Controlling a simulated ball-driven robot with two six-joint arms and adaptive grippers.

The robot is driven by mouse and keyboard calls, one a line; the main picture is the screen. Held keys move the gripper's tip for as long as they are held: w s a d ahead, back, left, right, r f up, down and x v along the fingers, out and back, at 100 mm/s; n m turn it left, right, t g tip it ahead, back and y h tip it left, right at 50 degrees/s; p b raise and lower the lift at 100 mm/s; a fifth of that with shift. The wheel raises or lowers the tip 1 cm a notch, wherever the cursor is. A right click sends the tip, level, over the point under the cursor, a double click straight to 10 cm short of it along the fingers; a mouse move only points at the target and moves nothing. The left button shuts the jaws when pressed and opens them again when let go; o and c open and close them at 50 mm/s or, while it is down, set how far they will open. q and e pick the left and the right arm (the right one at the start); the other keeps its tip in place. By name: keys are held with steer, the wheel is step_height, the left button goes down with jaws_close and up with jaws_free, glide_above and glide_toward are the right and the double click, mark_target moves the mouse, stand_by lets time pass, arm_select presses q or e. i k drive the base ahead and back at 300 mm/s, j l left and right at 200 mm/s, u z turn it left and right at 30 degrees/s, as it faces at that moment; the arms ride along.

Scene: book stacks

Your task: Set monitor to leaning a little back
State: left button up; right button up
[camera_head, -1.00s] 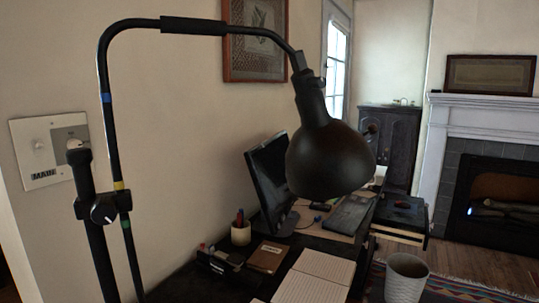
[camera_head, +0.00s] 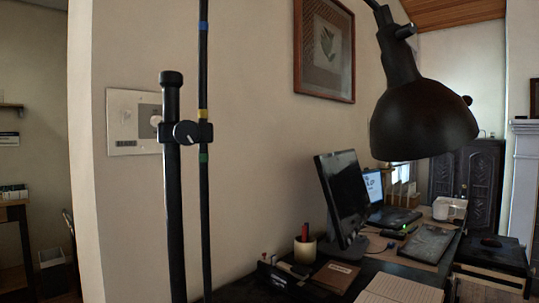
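The monitor (camera_head: 345,195) stands on the desk against the wall, right of the centre of the head view. It is black, its screen is dark and seen at a steep angle, and it sits on a dark stand (camera_head: 346,248). Its screen panel looks tilted, with the top edge further left than the bottom. Neither of my grippers shows in the head view.
A black lamp (camera_head: 423,118) hangs above the desk, right of the monitor. A lamp pole with a clamp (camera_head: 187,133) stands in front on the left. A pen cup (camera_head: 305,248), a brown notebook (camera_head: 336,275), an open book (camera_head: 402,288) and a laptop (camera_head: 389,213) lie around the monitor.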

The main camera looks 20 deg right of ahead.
mark_target(341, 176)
steer(key=l+u, duration=0.95)
steer(key=l, duration=0.15)
steer(key=k+l+u, duration=0.1)
steer(key=l+u, duration=0.35)
steer(key=l, duration=0.1)
